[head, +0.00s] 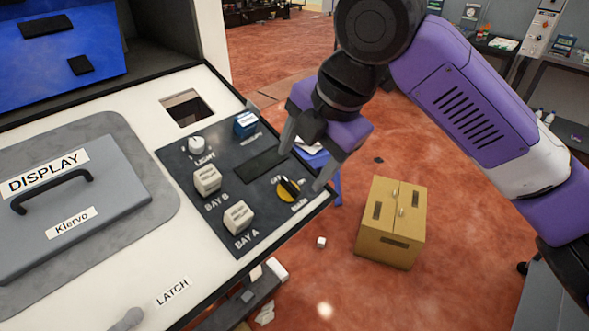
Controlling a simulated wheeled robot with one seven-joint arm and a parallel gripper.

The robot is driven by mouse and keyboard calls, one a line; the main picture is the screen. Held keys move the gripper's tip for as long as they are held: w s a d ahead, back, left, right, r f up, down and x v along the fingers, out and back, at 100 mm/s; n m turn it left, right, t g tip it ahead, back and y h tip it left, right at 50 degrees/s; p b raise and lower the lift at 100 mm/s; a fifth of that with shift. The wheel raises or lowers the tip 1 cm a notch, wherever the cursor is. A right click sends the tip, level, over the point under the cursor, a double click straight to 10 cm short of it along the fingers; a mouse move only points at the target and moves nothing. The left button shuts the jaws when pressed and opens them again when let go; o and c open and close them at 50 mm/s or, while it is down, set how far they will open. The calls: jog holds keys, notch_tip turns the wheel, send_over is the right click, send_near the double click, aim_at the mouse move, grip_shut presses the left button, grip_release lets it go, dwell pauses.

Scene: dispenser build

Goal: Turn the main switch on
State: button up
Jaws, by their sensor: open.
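The main switch (288,190) is a black rotary knob on a yellow round base, with OFF and MAIN lettering around it. It sits at the right side of the dark control panel (223,223). The exact direction of its pointer is hard to tell. My gripper (303,168) is open and empty, pointing down. One finger is above and left of the knob and the other is to its right. The knob shows between the fingers; I cannot tell whether either finger touches it.
The panel also holds a LIGHT knob (197,144), a BAY B block (207,180), a BAY A block (238,216) and a blue block (245,124). A grey DISPLAY cover (70,215) with a handle is at left. A cardboard box (391,222) stands on the floor.

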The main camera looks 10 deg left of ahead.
aim_at(291, 186)
jog(key=p+x, duration=0.1)
jog(key=x, duration=0.6)
jog(key=shift+f+p, duration=0.1)
jog(key=shift+p, duration=0.2)
jog(key=c, duration=1.4)
